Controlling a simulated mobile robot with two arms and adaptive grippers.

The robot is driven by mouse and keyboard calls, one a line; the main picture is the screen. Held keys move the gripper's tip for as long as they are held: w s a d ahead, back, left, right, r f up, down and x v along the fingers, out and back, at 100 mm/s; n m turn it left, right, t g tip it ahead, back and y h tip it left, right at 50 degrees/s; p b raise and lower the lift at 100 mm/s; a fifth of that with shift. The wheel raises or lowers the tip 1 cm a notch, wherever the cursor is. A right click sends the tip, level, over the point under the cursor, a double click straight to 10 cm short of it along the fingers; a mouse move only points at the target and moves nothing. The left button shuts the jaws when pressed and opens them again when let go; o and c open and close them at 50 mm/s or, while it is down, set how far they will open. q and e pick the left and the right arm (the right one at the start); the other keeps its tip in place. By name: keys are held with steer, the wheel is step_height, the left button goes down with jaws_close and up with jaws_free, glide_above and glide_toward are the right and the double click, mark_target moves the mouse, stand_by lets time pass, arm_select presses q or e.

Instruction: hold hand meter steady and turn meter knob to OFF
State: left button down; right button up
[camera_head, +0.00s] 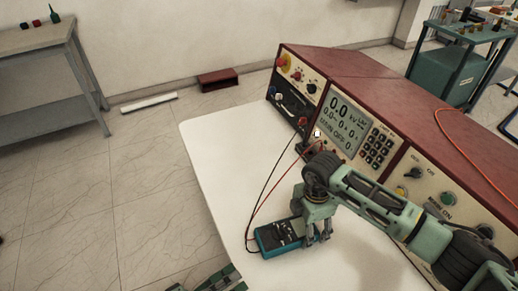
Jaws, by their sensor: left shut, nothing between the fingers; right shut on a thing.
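The hand meter (268,240) is a small teal and dark box lying on the white table top near its front. A red lead and a black lead run from it up to the bench panel. My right gripper (318,236) points down and is shut on the right end of the meter, covering that end. The meter's knob is too small and partly hidden, so its setting cannot be read. My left gripper (213,281) shows only in part at the bottom edge, shut and empty, apart from the meter.
A red-topped test console (355,65) with a display reading 0.0 stands along the back of the white table (220,165). The table's left part is clear. A grey bench (35,40) stands far left, and a red box (218,79) lies on the floor.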

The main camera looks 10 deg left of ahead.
steer(key=o, duration=1.6)
steer(key=shift+r, duration=0.1)
